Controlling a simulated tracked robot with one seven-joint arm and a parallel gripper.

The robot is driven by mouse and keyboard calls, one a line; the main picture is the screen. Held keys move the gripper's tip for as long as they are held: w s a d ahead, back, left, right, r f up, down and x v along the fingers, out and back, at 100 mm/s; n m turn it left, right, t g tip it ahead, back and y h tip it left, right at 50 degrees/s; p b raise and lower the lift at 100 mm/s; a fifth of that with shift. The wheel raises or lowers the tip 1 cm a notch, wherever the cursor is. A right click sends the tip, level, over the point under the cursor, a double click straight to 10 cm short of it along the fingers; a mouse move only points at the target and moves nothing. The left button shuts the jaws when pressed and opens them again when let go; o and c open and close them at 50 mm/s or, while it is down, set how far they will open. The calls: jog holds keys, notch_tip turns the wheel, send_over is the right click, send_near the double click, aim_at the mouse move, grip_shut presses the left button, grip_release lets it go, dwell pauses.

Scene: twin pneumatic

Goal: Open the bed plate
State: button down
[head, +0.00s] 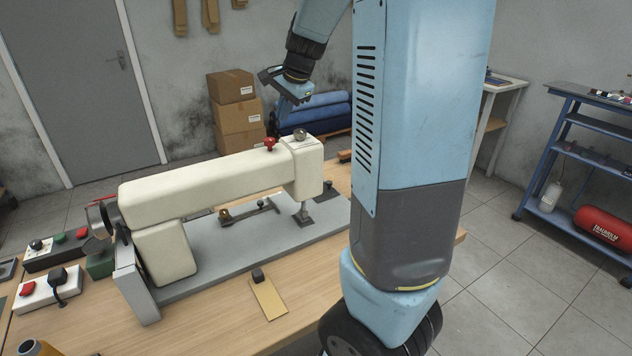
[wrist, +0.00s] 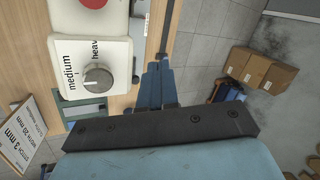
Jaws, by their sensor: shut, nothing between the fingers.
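The cream sewing machine (head: 205,186) stands on a grey bed (head: 230,245) on the wooden table. A tan plate with a small dark knob (head: 268,299) lies at the bed's near edge. A brass-coloured piece with a bar (head: 247,211) lies on the bed under the machine's arm. I cannot tell for sure which is the bed plate. My gripper (head: 276,122) is in the air above and behind the machine's head, apart from everything. In the wrist view its blue fingers (wrist: 158,70) are together and empty, beside the machine's head with its "medium/heavy" dial (wrist: 98,79).
A red knob (head: 269,144) and a round knob (head: 300,134) rise from the machine's top. Control boxes (head: 52,285) stand at the table's left. A placard (wrist: 22,140) shows in the wrist view. Cardboard boxes (head: 238,112) and blue rolls (head: 315,110) are behind.

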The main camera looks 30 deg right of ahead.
jog(key=w+d+f+m, duration=0.2)
jog(key=w+f, duration=0.1)
jog(key=w, duration=0.1)
jog(key=m+g+h, duration=0.7)
jog(key=m+g, duration=0.1)
jog(key=m, duration=0.9)
send_near(329, 191)
jog(key=a+f, duration=0.1)
jog(key=s+a+f, duration=0.1)
jog(key=f, duration=0.1)
jog(key=shift+s, duration=0.25)
jog(key=d, duration=0.2)
jog(key=shift+w+d+f, duration=0.25)
jog(key=shift+d+f, duration=0.05)
jog(key=shift+d, duration=0.05)
jog(key=shift+w+d+f, duration=0.1)
jog(key=shift+d, duration=0.4)
